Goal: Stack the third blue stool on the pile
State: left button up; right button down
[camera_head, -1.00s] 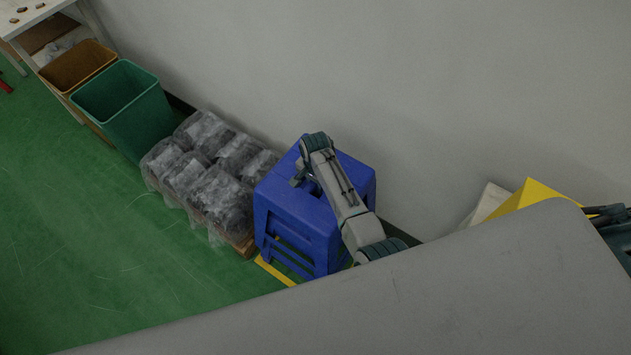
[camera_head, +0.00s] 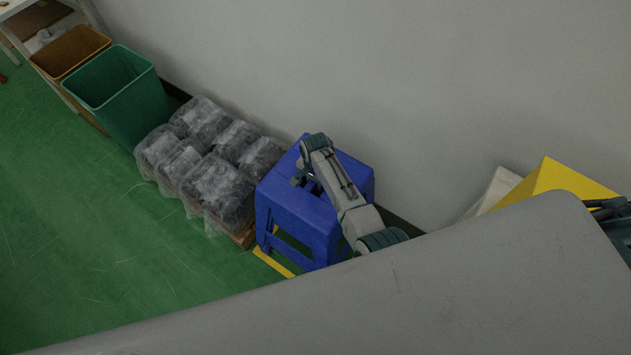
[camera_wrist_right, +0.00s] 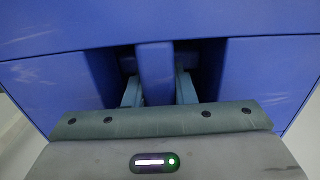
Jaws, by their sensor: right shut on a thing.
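A blue stool (camera_head: 291,213) stands out against the wall in the head view, beside the wrapped bags. My right gripper (camera_head: 302,180) reaches over its seat from the right and is shut on it at the seat's opening. In the right wrist view, the two fingers (camera_wrist_right: 158,90) sit on either side of a blue bar of the stool (camera_wrist_right: 155,70). Only this one blue stool can be made out; no separate pile shows. My own grey body hides the floor to the lower right. I cannot tell whether the stool's feet touch the floor. My left gripper is not in view.
Clear-wrapped dark bags (camera_head: 219,187) lie on a pallet left of the stool. A green bin (camera_head: 122,100) and a brown bin (camera_head: 70,52) stand farther left. A yellow angled object (camera_head: 562,183) is at the right. The green floor (camera_head: 70,230) at left is open.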

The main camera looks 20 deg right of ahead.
jog(key=shift+w, duration=0.1)
jog(key=c, duration=1.1)
grip_release()
jog(key=shift+s+f, duration=0.1)
jog(key=shift+s, duration=0.1)
notch_tip(320, 180, up, 11)
jog(key=shift+w, duration=0.1)
